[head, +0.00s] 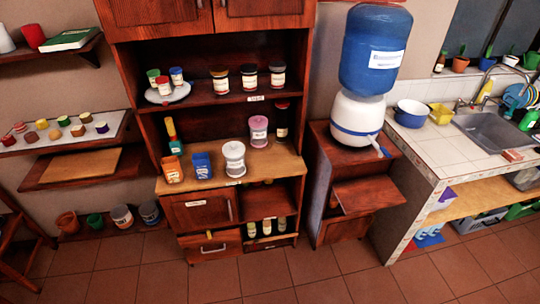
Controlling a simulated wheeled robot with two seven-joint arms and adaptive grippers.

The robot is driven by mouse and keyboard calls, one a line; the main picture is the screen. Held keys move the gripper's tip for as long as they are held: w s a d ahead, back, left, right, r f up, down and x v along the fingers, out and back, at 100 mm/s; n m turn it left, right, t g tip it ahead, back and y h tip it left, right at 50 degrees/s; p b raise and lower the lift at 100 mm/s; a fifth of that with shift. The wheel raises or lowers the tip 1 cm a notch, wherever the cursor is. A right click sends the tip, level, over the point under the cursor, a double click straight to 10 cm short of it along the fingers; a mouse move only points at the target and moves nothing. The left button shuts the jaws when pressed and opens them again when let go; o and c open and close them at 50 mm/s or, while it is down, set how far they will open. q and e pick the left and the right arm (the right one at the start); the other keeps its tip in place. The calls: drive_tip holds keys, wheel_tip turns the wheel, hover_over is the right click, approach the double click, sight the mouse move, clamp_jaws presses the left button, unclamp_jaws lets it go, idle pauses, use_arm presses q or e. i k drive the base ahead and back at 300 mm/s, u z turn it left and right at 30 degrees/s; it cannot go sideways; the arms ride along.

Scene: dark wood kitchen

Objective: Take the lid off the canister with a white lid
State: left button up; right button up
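A white canister (235,167) stands upright on the light wooden counter of the dark cabinet. Its whitish lid (233,149) sits on top of it. A pink canister (258,136) stands just behind it to the right, with a lid of similar pink. Neither of my grippers shows in the head view.
An orange container (172,170) and a blue container (202,167) stand left of the white canister. Dark-lidded jars (249,78) stand on the shelf above. A water dispenser (358,112) stands right of the cabinet. The tiled floor (290,280) in front is clear.

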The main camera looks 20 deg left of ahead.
sight(234, 150)
drive_tip(key=z, duration=0.1)
drive_tip(key=i, duration=1.2)
drive_tip(key=u, duration=0.75)
